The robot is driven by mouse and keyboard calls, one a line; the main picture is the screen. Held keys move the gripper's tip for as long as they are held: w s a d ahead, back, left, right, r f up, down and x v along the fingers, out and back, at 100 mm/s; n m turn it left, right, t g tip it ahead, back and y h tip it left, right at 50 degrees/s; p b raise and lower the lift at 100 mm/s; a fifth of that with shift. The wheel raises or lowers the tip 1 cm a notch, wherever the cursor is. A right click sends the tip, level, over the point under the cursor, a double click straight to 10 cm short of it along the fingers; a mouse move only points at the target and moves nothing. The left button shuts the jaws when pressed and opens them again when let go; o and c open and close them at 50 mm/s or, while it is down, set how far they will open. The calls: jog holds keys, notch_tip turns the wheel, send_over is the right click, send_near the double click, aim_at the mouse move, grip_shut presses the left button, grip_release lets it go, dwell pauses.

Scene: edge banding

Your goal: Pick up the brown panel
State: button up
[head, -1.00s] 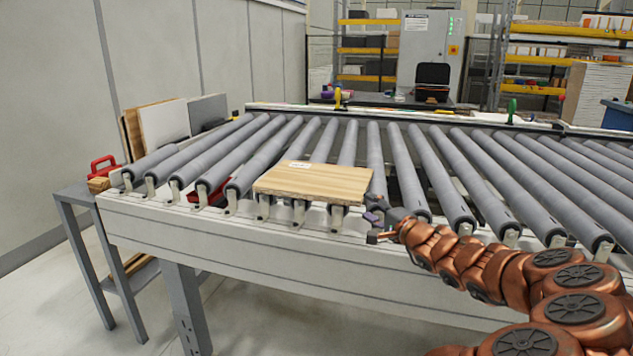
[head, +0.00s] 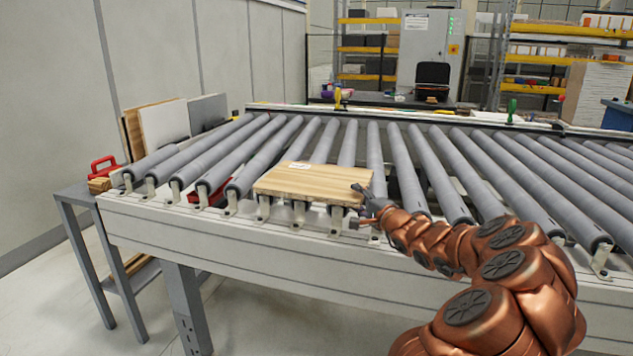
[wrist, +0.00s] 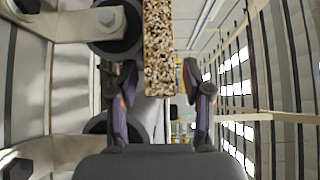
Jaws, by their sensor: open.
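The brown panel (head: 312,182) lies flat on the rollers near the front edge of the conveyor, with a small white label on its top at the back left. My gripper (head: 357,205) is at the panel's front right corner, one finger above the panel's level and the other below it. In the wrist view, the panel's speckled edge (wrist: 159,50) runs between the two open fingers of my gripper (wrist: 160,85). The fingers stand apart from the edge, with a gap on each side. The panel's underside is hidden.
The roller conveyor (head: 450,190) has a pale front rail (head: 230,235) below the panel. A red case (head: 104,167) sits at the left end, near several leaning boards (head: 165,124). Rollers right of the panel are bare.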

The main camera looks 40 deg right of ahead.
jog(key=shift+w, duration=0.1)
grip_shut()
dwell(0.4)
jog(key=shift+r, duration=0.1)
